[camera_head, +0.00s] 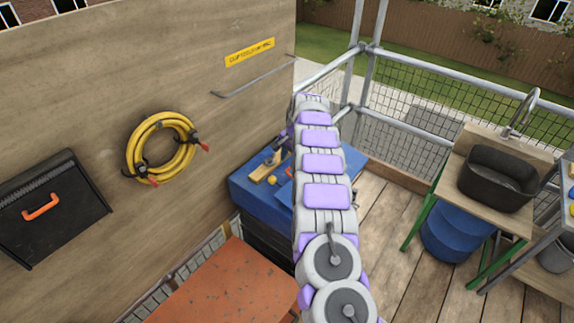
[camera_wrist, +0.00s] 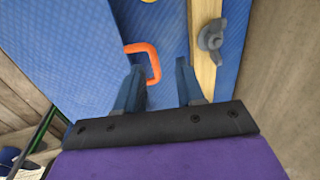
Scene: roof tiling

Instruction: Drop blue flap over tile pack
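The blue flap (camera_wrist: 65,45) fills the left and middle of the wrist view, with an orange handle (camera_wrist: 154,60) at its edge. My gripper (camera_wrist: 160,72) is open, with its two dark blue fingers apart. The handle's right side shows between the fingertips and its left side passes near the left finger; I cannot tell whether they touch. In the head view, blue covering (camera_head: 248,188) lies over a dark stack, apparently the tile pack (camera_head: 268,238), beside the wooden wall. My arm hides the gripper and part of the blue covering there.
A wooden strip with a grey wing nut (camera_wrist: 211,42) lies right of my gripper. An orange-red surface (camera_head: 225,290) is in the foreground. A yellow hose (camera_head: 134,148) and black box (camera_head: 55,210) are on the wall. A sink bench (camera_head: 480,165) stands right; bare planks (camera_head: 385,215) lie between.

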